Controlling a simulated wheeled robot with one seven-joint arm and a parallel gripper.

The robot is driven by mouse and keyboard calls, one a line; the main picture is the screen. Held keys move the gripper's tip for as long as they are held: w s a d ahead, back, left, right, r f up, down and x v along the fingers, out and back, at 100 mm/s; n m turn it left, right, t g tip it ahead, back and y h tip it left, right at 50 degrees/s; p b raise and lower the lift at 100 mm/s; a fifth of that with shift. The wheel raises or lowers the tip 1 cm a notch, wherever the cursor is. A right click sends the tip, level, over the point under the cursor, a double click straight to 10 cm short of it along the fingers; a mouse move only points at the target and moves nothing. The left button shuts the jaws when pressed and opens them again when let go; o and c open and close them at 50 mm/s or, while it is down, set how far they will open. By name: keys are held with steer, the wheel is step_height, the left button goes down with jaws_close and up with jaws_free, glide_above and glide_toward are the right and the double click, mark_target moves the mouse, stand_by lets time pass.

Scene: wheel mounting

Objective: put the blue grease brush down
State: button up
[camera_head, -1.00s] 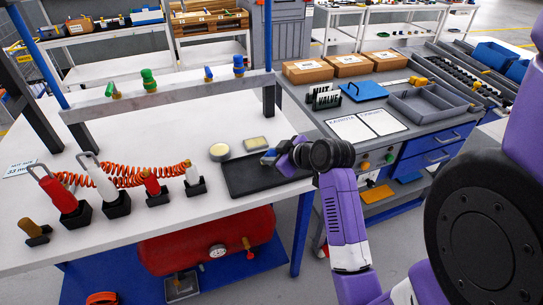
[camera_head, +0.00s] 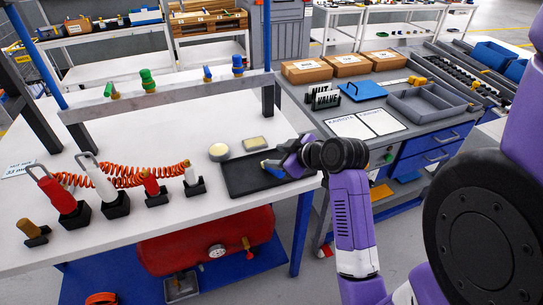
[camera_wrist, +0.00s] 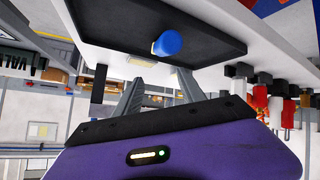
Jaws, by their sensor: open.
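The blue grease brush (camera_head: 271,163) is at the black tray (camera_head: 240,181) on the white bench, right in front of my gripper (camera_head: 285,164). In the wrist view its blue round end (camera_wrist: 167,43) shows against the black tray (camera_wrist: 215,45), just beyond the tips of my two fingers. My gripper (camera_wrist: 158,78) is open, with a gap between the fingers. The rest of the brush is hidden behind its blue end, and I cannot tell exactly how it rests on the tray.
A round tin (camera_head: 219,152) and a yellow-topped block (camera_head: 254,143) stand behind the tray. Several tools in black holders (camera_head: 157,196) and an orange coiled hose (camera_head: 125,176) are to the left.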

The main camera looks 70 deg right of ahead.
steer(key=v, duration=0.8)
steer(key=w+a+f+m+t, duration=0.1)
steer(key=a+f, duration=0.3)
steer(key=a, duration=0.5)
steer(key=w+a+f, duration=0.2)
steer(key=a+f, duration=0.3)
steer(key=a, duration=0.3)
steer(key=s+a+r+n+t+y, duration=0.1)
steer(key=s+a+r+t+y, duration=0.1)
steer(key=s+a, duration=0.4)
steer(key=s+a+r+n+t+y, duration=0.1)
steer(key=s+a+r+t+y, duration=0.1)
steer(key=s+a, duration=0.4)
steer(key=a+r+y, duration=0.1)
steer(key=a, duration=0.4)
steer(key=shift+n, duration=0.4)
